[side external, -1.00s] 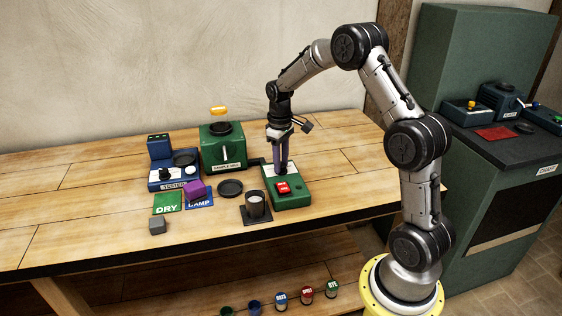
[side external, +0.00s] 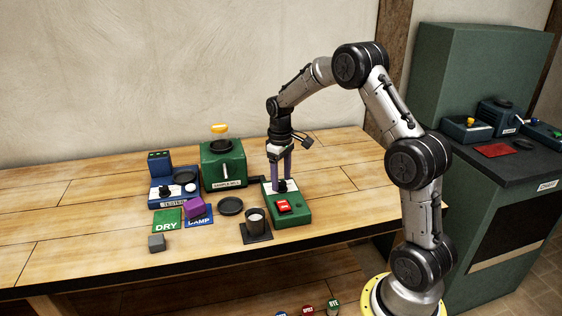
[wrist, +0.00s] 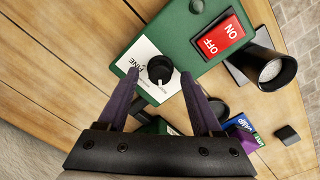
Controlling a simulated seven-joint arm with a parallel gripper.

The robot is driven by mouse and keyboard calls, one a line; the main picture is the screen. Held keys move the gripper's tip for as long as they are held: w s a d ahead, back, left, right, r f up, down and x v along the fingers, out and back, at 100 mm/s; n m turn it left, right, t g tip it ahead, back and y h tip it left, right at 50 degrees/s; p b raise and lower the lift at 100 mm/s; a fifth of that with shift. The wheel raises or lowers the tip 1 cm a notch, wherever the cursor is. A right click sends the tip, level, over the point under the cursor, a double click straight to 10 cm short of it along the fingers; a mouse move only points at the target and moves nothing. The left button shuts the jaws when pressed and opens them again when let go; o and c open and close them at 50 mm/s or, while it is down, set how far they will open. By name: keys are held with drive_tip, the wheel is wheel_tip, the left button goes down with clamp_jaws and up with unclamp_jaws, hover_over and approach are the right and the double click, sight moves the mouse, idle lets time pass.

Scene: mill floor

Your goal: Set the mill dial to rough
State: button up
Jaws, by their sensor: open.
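The mill dial is a black round knob (wrist: 160,70) on a white label of the green control box (wrist: 188,45). The label reads "FINE" in part; the rest is hidden or too small to read. A small pale mark shows on the knob, but I cannot tell which setting it points at. My gripper (side external: 281,184) points down over the box. Its two purple fingers are apart, one on each side of the knob, and it is empty. I cannot tell whether they touch the knob. The green sample mill (side external: 223,168) stands behind the box, to the left.
A red ON/OFF switch (wrist: 224,36) sits on the same box, close to the dial. A dark cup (side external: 256,221) stands just left of the box. A black dish (side external: 231,206), purple block (side external: 195,207), grey block (side external: 156,243) and blue tester (side external: 172,192) lie further left.

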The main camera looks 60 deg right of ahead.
sight(280, 183)
wheel_tip(280, 183, up, 13)
drive_tip(key=shift+a, duration=0.2)
drive_tip(key=shift+a+r, duration=0.1)
drive_tip(key=s+a+r+n+t, duration=0.25)
drive_tip(key=s+a+r, duration=0.55)
drive_tip(key=a+r, duration=0.4)
drive_tip(key=s+a+f+t, duration=0.2)
drive_tip(key=s+a, duration=0.4)
drive_tip(key=s, duration=0.3)
drive_tip(key=s+a+f+m+t, duration=0.1)
drive_tip(key=s+a+f, duration=0.1)
drive_tip(key=s+f, duration=0.5)
drive_tip(key=shift+s+f+m, duration=0.3)
drive_tip(key=shift+f+m, duration=0.05)
drive_tip(key=shift+f, duration=0.15)
